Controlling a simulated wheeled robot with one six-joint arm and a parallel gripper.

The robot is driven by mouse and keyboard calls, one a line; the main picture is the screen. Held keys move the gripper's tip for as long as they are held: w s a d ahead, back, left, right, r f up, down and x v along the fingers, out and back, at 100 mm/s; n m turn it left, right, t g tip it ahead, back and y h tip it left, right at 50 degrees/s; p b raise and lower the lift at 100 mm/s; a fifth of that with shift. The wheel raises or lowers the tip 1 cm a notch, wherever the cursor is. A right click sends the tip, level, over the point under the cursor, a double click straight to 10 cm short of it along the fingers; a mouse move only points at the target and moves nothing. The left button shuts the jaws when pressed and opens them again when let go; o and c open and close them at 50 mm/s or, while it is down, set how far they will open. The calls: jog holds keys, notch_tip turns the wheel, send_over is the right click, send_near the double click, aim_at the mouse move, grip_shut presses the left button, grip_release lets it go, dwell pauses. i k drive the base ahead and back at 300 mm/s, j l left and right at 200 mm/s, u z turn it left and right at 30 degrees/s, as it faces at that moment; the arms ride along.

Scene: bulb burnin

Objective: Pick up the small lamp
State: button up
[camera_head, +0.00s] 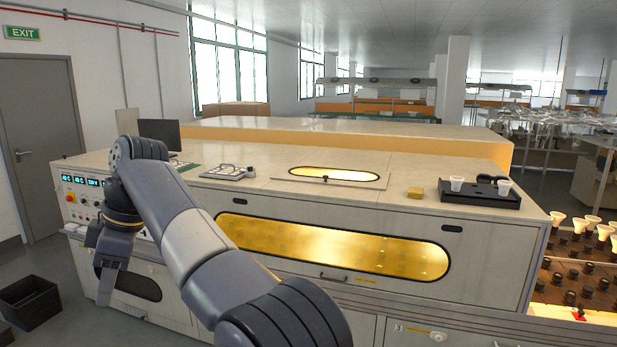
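Two small white cup-shaped items that look like lamps stand at the right end of the cabinet top: a left lamp (457,184) and a right lamp (504,187). Both are upright on a black tray (480,198). They look about alike in size, and I cannot tell which is the small lamp. My gripper (105,288) hangs down at the far left, in front of the cabinet's left end and well away from the lamps. Its fingers are seen from the side, so their opening is unclear. I see nothing held in it.
A rack (585,270) at the right holds several larger lamps and dark sockets. A lit window hatch (335,174), a clipboard (229,172) and a monitor (160,134) are on the cabinet top. A black bin (30,302) stands on the floor.

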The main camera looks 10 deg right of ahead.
aim_at(456, 181)
jog(key=i+j+u, duration=0.7)
jog(key=i, duration=0.25)
jog(key=i+z, duration=0.7)
jog(key=z, duration=0.15)
jog(key=i+j+z, duration=0.1)
jog(key=i+z, duration=0.45)
jog(key=z, duration=0.3)
jog(key=i+z, duration=0.2)
jog(key=z, duration=0.3)
jog(key=i+z, duration=0.2)
jog(key=z, duration=0.25)
jog(key=i+j+z, duration=0.15)
jog(key=z, duration=0.3)
jog(key=i+j+z, duration=0.15)
jog(key=i+z, duration=0.2)
jog(key=z, duration=0.15)
jog(key=i+j+z, duration=0.3)
jog(key=z, duration=0.2)
jog(key=i+j+z, duration=0.2)
jog(key=j+z, duration=0.15)
jog(key=z, duration=0.15)
